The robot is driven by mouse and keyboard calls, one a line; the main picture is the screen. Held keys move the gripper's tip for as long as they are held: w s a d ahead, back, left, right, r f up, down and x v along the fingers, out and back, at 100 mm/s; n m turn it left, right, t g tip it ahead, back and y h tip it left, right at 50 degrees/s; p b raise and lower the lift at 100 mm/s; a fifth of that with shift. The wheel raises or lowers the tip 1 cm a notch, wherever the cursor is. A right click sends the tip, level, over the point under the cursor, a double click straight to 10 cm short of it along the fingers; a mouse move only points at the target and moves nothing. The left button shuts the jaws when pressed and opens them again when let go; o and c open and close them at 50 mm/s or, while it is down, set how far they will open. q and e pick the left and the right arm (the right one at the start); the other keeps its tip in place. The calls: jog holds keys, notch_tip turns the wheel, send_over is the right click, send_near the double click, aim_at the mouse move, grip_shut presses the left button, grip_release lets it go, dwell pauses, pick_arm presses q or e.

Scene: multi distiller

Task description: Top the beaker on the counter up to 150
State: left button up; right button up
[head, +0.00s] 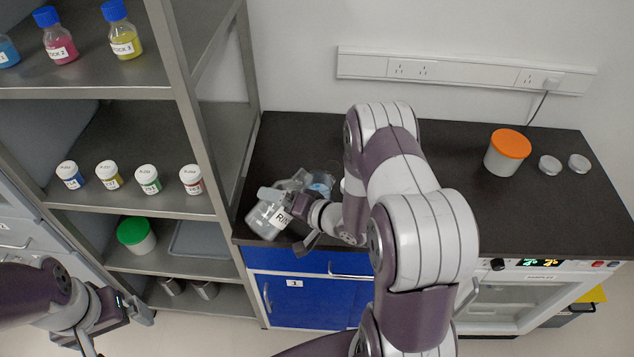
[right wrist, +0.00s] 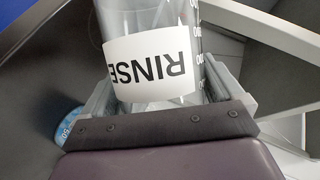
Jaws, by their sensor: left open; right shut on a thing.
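My right gripper (head: 290,207) is shut on a clear glass vessel labelled RINSE (head: 266,220), near the counter's left end. The vessel is tilted, its upper end leaning towards a clear beaker with blue contents (head: 322,184) just behind and to the right. In the right wrist view the RINSE vessel (right wrist: 150,60) sits between the fingers, its label upside down, and a blue patch marked 50 (right wrist: 70,126) shows at the left. I cannot make out a stream or the beaker's level. My left gripper (head: 118,326) is open and empty at lower left, in front of the shelves.
The dark counter (head: 460,190) is largely clear to the right of my right arm. An orange-lidded tub (head: 507,153) and two small pale discs (head: 563,164) stand there. The metal shelf rack (head: 190,110) at left holds blue-capped bottles, white-lidded jars and a green-lidded tub (head: 137,236).

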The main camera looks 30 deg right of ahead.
aim_at(287, 188)
jog(key=r+p, duration=0.1)
jog(key=w+d+r+n+h+p, duration=0.1)
jog(key=p, duration=0.1)
jog(key=d+r+n+p, duration=0.1)
jog(key=shift+w+r+h, duration=0.2)
jog(key=shift+r+h, duration=0.1)
jog(key=shift+s+d+f+n+h, duration=0.15)
jog(key=shift+s+n+h, duration=0.05)
jog(key=shift+n+h, duration=0.35)
jog(key=shift+s+a+n+h+b, duration=0.35)
jog(key=shift+a+n, duration=0.1)
jog(key=shift+n, duration=0.2)
jog(key=f+n+h+b, duration=0.1)
jog(key=f+b, duration=0.1)
jog(key=a+f+n+t+b, duration=0.1)
jog(key=f+b, duration=0.1)
jog(key=shift+w+h+b, duration=0.2)
jog(key=shift+h+b, duration=0.2)
jog(key=shift+d+n+h, duration=0.15)
jog(key=shift+n+h, duration=0.15)
jog(key=shift+n, duration=0.3)
jog(key=shift+s+r+h, duration=0.15)
jog(key=shift+r+h, duration=0.1)
jog(key=shift+h, duration=0.05)
